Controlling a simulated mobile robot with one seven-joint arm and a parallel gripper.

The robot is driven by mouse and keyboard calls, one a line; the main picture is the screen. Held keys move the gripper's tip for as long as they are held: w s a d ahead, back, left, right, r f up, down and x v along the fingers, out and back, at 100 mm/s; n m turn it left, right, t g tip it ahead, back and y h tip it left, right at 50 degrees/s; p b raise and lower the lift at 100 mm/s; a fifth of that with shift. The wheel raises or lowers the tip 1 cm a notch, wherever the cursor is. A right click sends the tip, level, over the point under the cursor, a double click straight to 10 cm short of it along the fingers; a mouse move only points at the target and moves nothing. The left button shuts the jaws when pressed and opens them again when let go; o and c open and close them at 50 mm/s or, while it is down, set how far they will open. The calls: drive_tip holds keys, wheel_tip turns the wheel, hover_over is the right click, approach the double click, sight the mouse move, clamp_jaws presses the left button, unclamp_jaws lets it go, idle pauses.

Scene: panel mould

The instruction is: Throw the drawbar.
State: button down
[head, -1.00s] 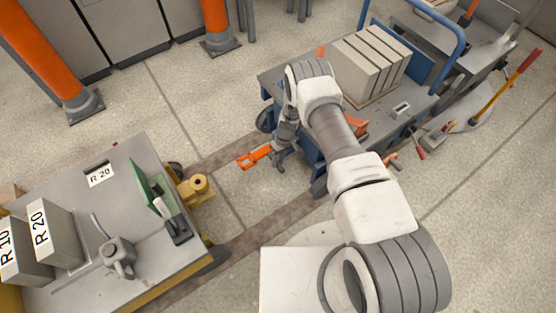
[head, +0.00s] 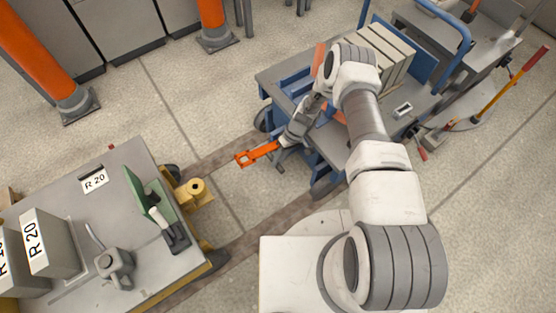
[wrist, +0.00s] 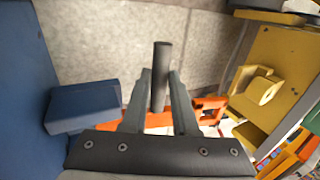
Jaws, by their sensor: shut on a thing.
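The orange drawbar (head: 258,153) sticks out from the front of the blue trolley (head: 318,165), its open-ended tip pointing left towards the yellow coupling (head: 192,190) of the other cart. A gap of floor separates tip and coupling. My gripper (head: 283,158) is at the drawbar's trolley end. In the wrist view, my gripper (wrist: 158,88) is shut on a dark upright peg, the drawbar's handle (wrist: 160,70). Orange parts of the drawbar (wrist: 208,108) show behind the fingers, partly hidden by them. The yellow coupling (wrist: 256,86) is at the right there.
The grey-topped cart (head: 140,270) at lower left bears grey blocks marked R 20 (head: 48,245), a can (head: 114,264) and a green item (head: 140,195). The trolley carries pale slabs (head: 385,55). Orange posts (head: 35,45) stand at the back. Floor between the carts is clear.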

drive_tip(key=shift+d+r, duration=0.1)
drive_tip(key=shift+r, duration=0.05)
drive_tip(key=c, duration=0.7)
unclamp_jaws()
drive_tip(key=p+v, duration=0.5)
drive_tip(key=v, duration=1.2)
drive_tip(key=shift+r, duration=0.15)
drive_tip(key=shift+w, duration=0.1)
